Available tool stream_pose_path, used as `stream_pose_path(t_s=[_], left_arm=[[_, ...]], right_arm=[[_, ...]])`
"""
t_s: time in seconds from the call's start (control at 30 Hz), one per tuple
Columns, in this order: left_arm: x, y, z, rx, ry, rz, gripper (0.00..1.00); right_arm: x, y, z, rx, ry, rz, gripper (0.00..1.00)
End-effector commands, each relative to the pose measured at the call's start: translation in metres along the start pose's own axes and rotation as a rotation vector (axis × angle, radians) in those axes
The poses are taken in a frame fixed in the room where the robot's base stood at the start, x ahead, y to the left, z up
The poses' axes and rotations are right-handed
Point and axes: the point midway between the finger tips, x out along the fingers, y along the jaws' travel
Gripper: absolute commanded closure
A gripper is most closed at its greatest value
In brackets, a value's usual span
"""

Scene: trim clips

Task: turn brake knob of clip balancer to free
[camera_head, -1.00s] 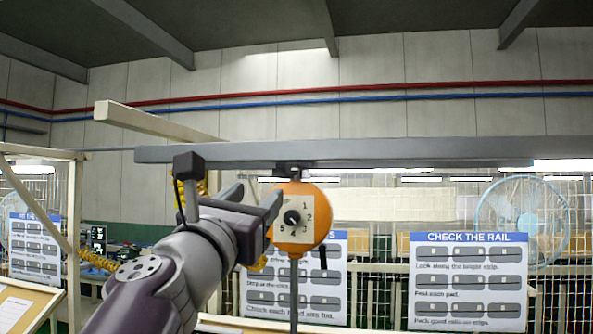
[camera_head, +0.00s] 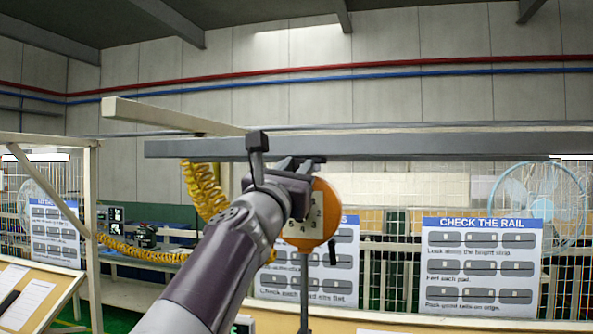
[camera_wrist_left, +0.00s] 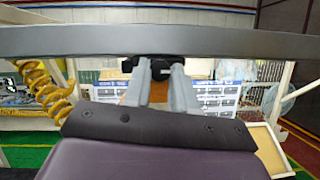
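The clip balancer (camera_head: 325,222) is a round orange body hanging under a grey rail, with a pale number plate on its face. My left gripper (camera_head: 300,165) is in front of its upper left part, close under the rail. The gripper and wrist cover part of the plate, and the brake knob is hidden in the head view. In the left wrist view the two fingers (camera_wrist_left: 158,78) stand apart, with some orange of the balancer (camera_wrist_left: 133,93) between them. A black hanger part (camera_wrist_left: 160,68) shows between the fingertips; contact cannot be told. My right gripper is not in view.
The grey rail (camera_head: 420,145) runs across just above the gripper. A yellow coiled hose (camera_head: 203,190) hangs to the left. Instruction boards (camera_head: 480,265) and a fan (camera_head: 540,205) stand behind. The space right of the balancer is clear.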

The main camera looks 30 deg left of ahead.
Motion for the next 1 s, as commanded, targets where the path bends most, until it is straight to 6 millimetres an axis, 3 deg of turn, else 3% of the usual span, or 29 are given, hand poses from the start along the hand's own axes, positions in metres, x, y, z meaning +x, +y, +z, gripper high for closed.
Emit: stream_pose_path(t_s=[0.47,1.0], left_arm=[[0.000,-0.003,-0.004,-0.066,0.001,0.023,1.00],[0.001,-0.008,-0.003,-0.490,-0.008,0.199,1.00]], right_arm=[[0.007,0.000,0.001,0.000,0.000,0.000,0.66],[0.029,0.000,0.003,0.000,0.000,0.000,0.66]])
